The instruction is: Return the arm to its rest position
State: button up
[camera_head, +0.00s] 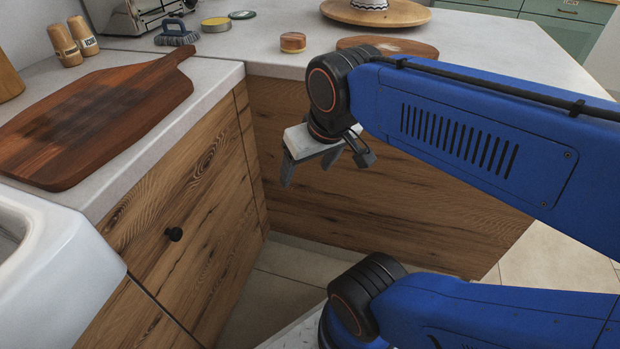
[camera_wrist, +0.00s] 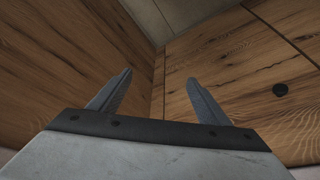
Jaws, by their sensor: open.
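My gripper (camera_head: 308,165) hangs at the end of my blue arm, in front of the wooden cabinet fronts below the counter. Its fingers point downward in the head view. In the wrist view my gripper (camera_wrist: 158,98) shows two grey fingers spread wide apart with nothing between them. Behind them are the wooden panels and the inner corner where they meet. My arm is bent, with its blue upper link reaching in from the right and another blue link below it.
A wooden cutting board (camera_head: 95,120) lies on the left counter, with shakers (camera_head: 72,42) behind it. A white sink (camera_head: 50,280) is at lower left. A drawer knob (camera_head: 174,234) sticks out from the left cabinet. A round board (camera_head: 388,46) lies on the counter behind my arm.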

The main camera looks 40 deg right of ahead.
jog(key=shift+s+a+f+n, duration=0.1)
jog(key=shift+s+f+n, duration=0.1)
jog(key=shift+s+f, duration=0.25)
jog(key=shift+s+a+f+n, duration=0.1)
jog(key=shift+s+f+n, duration=0.1)
jog(key=shift+f, duration=0.45)
dwell(0.5)
